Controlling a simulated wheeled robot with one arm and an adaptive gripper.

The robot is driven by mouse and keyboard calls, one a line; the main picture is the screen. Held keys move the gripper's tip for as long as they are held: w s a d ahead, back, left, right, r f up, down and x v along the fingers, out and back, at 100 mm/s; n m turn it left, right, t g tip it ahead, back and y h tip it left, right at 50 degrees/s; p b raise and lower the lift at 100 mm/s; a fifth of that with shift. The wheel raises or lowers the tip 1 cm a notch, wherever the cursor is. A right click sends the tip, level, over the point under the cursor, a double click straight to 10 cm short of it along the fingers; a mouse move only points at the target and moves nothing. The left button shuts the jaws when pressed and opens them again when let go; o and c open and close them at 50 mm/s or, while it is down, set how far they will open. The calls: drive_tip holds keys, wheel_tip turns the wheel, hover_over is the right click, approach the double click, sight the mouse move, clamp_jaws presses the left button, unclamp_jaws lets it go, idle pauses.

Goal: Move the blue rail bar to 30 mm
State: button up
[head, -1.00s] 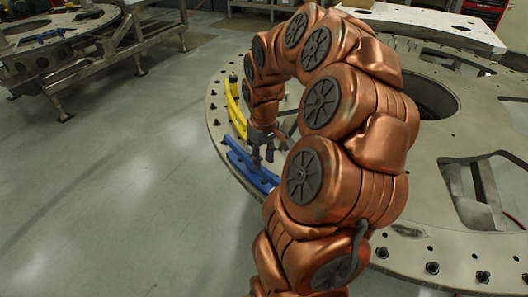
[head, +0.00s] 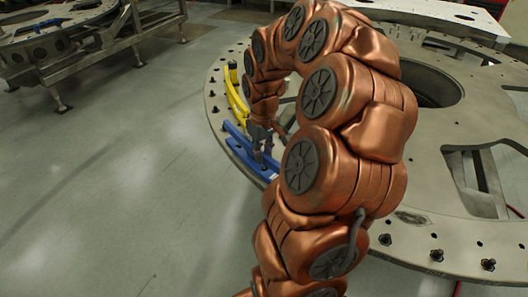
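The blue rail bar (head: 240,146) lies along the left rim of the big round grey plate (head: 218,90). Its near end is partly hidden by my arm. My gripper (head: 262,160) points down at the blue bar, with its fingertips at or just above it. The fingers are small and dark here, and I cannot tell whether they are closed on the bar or touch it. No scale or millimetre mark can be read in this view.
Several dark bolts line the plate's edge. Another plate on a metal frame (head: 85,45) stands at the back left. The floor (head: 110,190) on the left is clear.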

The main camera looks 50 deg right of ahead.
clamp_jaws()
drive_tip(key=shift+r, duration=1.15)
idle(1.4)
drive_tip(key=shift+o, duration=1.7)
unclamp_jaws()
drive_tip(key=shift+r+p, duration=0.95)
drive_tip(key=shift+r, duration=2.55)
